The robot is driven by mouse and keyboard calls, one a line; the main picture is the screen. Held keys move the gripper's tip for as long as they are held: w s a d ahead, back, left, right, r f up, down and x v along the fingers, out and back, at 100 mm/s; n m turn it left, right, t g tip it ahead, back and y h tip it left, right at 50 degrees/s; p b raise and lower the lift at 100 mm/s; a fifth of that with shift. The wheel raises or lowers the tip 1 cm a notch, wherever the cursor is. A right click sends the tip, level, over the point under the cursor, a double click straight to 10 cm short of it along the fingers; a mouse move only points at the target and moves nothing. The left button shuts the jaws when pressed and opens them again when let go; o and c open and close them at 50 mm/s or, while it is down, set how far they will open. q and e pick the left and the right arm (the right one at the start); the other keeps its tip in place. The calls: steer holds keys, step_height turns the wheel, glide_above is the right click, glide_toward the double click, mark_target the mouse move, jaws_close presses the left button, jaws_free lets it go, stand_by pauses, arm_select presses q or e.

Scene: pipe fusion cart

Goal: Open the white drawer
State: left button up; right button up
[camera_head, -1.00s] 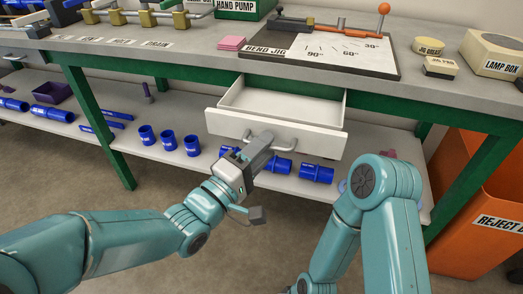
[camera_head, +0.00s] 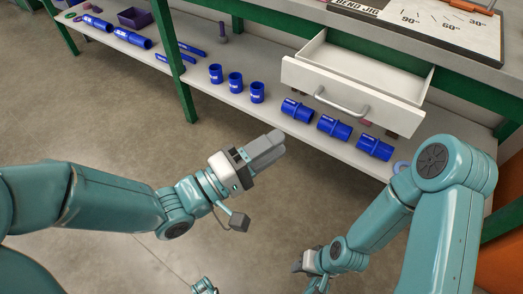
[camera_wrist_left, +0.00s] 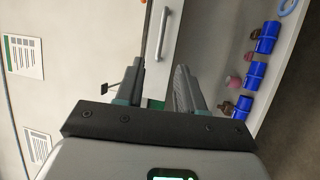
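The white drawer (camera_head: 352,92) under the workbench stands pulled out, with its empty inside showing. Its grey bar handle (camera_head: 341,104) is on the front panel. My left gripper (camera_head: 268,147) is in front of the drawer and to its lower left, apart from the handle. In the left wrist view the gripper's two fingers (camera_wrist_left: 158,90) are spread with nothing between them. The drawer front (camera_wrist_left: 166,62) and handle (camera_wrist_left: 163,34) show beyond the fingers there. My right gripper (camera_head: 308,262) is low in the head view, small and partly hidden by its arm, away from the drawer.
Blue pipe fittings (camera_head: 334,129) lie on the lower shelf (camera_head: 300,150) below the drawer, with upright blue rings (camera_head: 236,83) to the left. A green table leg (camera_head: 177,75) stands further left. The bend jig (camera_head: 430,25) is on the bench top. The floor in front is clear.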

arm_select(q)
steer(key=shift+b+v, duration=0.7)
steer(key=shift+v, duration=0.3)
arm_select(e)
steer(key=f, duration=0.2)
steer(key=shift+w+d+f, duration=0.25)
steer(key=shift+f, duration=0.1)
arm_select(q)
steer(key=shift+f, duration=0.2)
